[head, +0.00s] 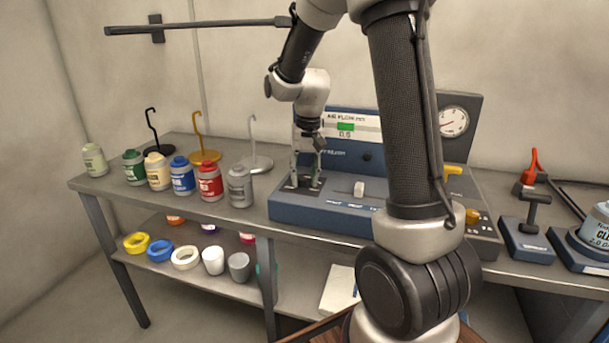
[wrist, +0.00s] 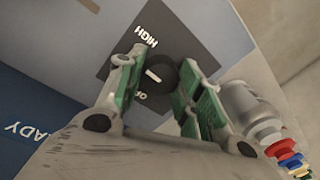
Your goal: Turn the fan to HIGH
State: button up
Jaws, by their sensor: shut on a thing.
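The fan knob (wrist: 160,74) is a round dark knob with a white pointer mark, on a dark square plate (wrist: 118,64) lettered HIGH and, partly hidden, "OF". The pointer lies on the side of the knob facing the lettering, between the two words. My gripper (wrist: 158,80) is shut on the knob, one green-padded finger on each side. In the head view my gripper (head: 306,180) points down onto the dark plate at the left end of the blue console (head: 292,211); the knob is hard to make out there.
The console's display (head: 346,127) reads about 0.5 with a green bar. A white switch (head: 359,188) stands right of my gripper. Several bottles, including a grey one (head: 240,187), stand to the left. Hooked stands (head: 254,161) are behind them. A yellow handle (head: 453,171) is right of my arm.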

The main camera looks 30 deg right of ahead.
aim_at(307, 177)
jog(key=m, duration=0.5)
jog(key=shift+a+m, duration=0.1)
jog(key=shift+m, duration=0.3)
dwell(0.4)
jog(key=o, duration=1)
jog(key=shift+o, duration=0.2)
notch_tip(307, 177, up, 12)
jog(key=shift+s+d, duration=0.3)
